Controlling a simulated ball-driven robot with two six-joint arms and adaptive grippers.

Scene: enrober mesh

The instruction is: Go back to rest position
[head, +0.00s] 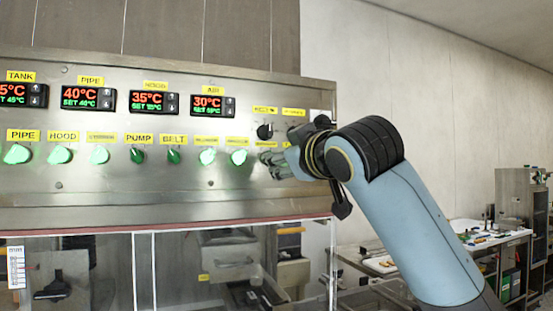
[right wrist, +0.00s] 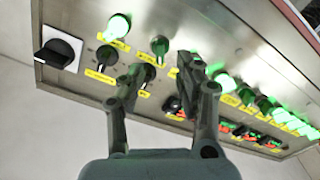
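My right gripper (head: 275,163) is in front of the right end of the steel control panel (head: 210,188), beside the last lit green knob (head: 238,157). In the right wrist view, my right gripper (right wrist: 160,72) has its two fingers apart, with nothing held. A dark knob (right wrist: 148,72) shows between the fingertips; whether a finger touches it I cannot tell. The right finger partly covers a green-lit spot on the panel. My left gripper is not in view.
Several red-and-green displays (head: 88,98) sit above a row of green knobs. A black rotary switch (right wrist: 58,55) is at the panel's end. Clear panes hang below the panel. A cluttered table (head: 480,242) stands at the right; the wall space above it is free.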

